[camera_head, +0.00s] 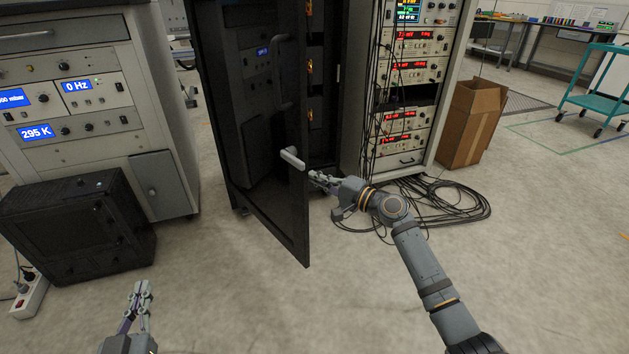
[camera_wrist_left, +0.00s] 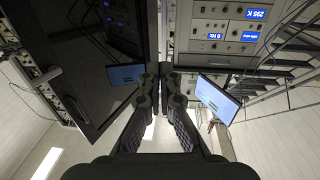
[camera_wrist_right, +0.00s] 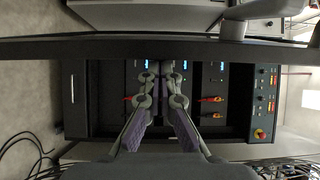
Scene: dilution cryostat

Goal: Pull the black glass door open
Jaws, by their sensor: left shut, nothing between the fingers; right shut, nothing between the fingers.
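The black glass door (camera_head: 262,205) stands partly open in the head view, swung out from its dark cabinet. Its pale grey handle (camera_head: 292,159) sticks out near the free edge. My right gripper (camera_head: 316,177) is shut and empty, just right of this edge, on the door's inner side. In the right wrist view the door's edge (camera_wrist_right: 100,47) crosses the picture above the shut fingers (camera_wrist_right: 160,72), and the handle (camera_wrist_right: 234,28) is beyond it. Contact with the door cannot be told. My left gripper (camera_head: 141,289) is shut and empty at lower left, away from the door.
A grey instrument console (camera_head: 90,100) and a black box (camera_head: 80,225) stand on the left. An instrument rack (camera_head: 410,95) with loose cables (camera_head: 450,200) on the floor is right of the cabinet. A cardboard box (camera_head: 470,125) stands beyond it. The floor (camera_head: 240,310) before the door is clear.

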